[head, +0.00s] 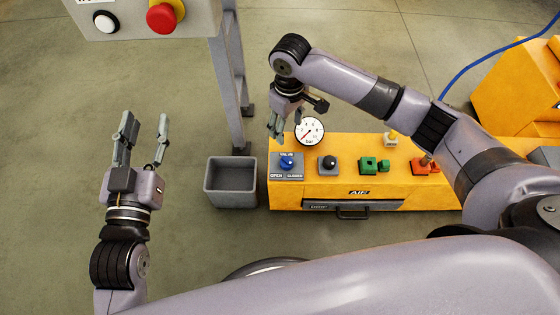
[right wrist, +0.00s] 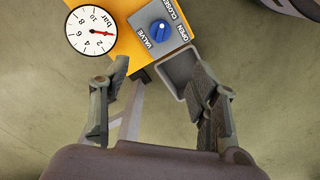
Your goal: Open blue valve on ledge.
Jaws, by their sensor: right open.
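The blue valve (head: 287,163) is a round knob on a grey plate at the left end of the yellow ledge (head: 330,190). The plate reads VALVE, with OPEN at the left and CLOSED at the right in the head view. The knob also shows in the right wrist view (right wrist: 160,32), beyond the fingertips; which label it points to is unclear. My right gripper (head: 286,128) is open and empty, above and behind the valve, apart from it. Its spread fingers show in the right wrist view (right wrist: 160,75). My left gripper (head: 145,128) is open and empty, far left of the ledge.
A gauge (head: 309,131) stands behind the valve. A black knob (head: 328,162), a green part (head: 374,165) and an orange part (head: 424,165) sit to its right. A grey bin (head: 231,183) stands left of the ledge. A post (head: 231,90) carries a panel with a red button (head: 162,17).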

